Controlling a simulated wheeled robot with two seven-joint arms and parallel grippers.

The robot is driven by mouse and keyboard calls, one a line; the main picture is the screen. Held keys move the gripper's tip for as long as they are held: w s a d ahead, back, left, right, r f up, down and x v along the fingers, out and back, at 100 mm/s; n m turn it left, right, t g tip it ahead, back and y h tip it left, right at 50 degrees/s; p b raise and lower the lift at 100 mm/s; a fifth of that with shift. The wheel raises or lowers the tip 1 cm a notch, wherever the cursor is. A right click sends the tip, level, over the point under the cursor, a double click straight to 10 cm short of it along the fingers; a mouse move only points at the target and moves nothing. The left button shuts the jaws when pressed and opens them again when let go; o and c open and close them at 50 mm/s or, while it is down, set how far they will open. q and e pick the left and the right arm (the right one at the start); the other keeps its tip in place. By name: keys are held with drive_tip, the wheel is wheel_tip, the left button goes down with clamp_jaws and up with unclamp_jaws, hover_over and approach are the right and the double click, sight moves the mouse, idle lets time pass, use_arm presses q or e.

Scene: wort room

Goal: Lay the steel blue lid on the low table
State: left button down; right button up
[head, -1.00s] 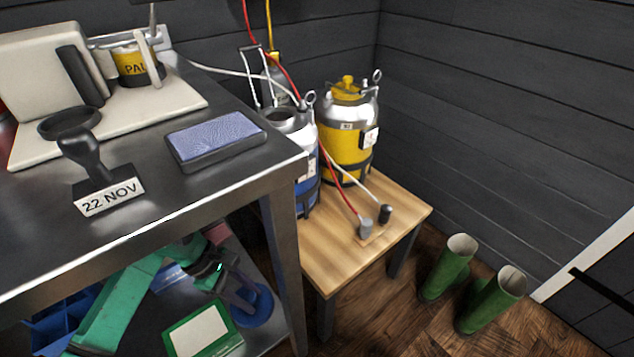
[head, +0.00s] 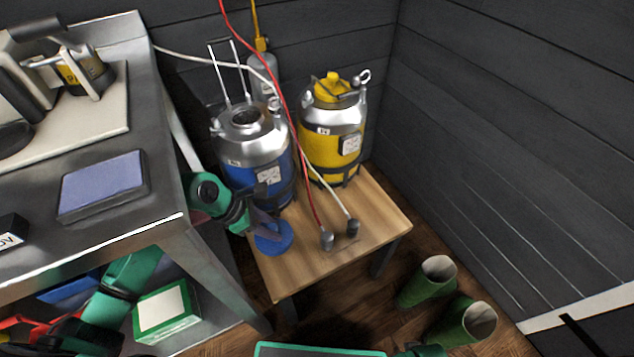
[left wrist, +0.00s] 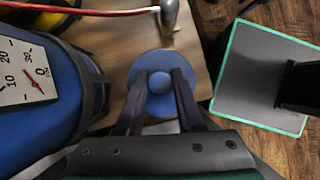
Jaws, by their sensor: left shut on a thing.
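The steel blue lid (head: 273,238) is a round disc with a ball knob, at the front left part of the low wooden table (head: 330,255). My left gripper (head: 268,225) is shut on the lid's knob. In the left wrist view the knob sits between the two fingers (left wrist: 159,84), with the lid's disc (left wrist: 146,62) around it. The lid looks level and lies over the wood there; I cannot tell whether it touches the tabletop. My right gripper is not in view.
A blue keg (head: 240,170) with an open top stands just behind the lid, and a yellow keg (head: 330,145) stands farther back. Two hose ends (head: 327,238) lie right of the lid. A steel bench (head: 165,200) is at left; green boots (head: 435,280) stand at right.

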sight(272, 246)
use_arm(q)
drive_tip(key=f, duration=0.3)
drive_tip(key=f+b, duration=0.1)
drive_tip(key=f, duration=0.2)
drive_tip(key=f+b, duration=0.1)
drive_tip(key=f, duration=0.2)
drive_tip(key=shift+s+a+f, duration=0.2)
drive_tip(key=shift+a+f, duration=0.05)
drive_tip(key=shift+f, duration=0.3)
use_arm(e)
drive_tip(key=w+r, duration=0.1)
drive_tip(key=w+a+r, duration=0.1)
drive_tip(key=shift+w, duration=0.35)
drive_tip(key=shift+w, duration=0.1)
use_arm(q)
drive_tip(key=c, duration=0.5)
unclamp_jaws()
drive_tip(key=shift+c, duration=0.2)
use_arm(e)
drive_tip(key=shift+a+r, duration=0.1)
use_arm(q)
drive_tip(key=shift+a+r, duration=0.25)
drive_tip(key=shift+r, duration=0.1)
drive_tip(key=p+v, duration=0.2)
drive_tip(key=v, duration=0.9)
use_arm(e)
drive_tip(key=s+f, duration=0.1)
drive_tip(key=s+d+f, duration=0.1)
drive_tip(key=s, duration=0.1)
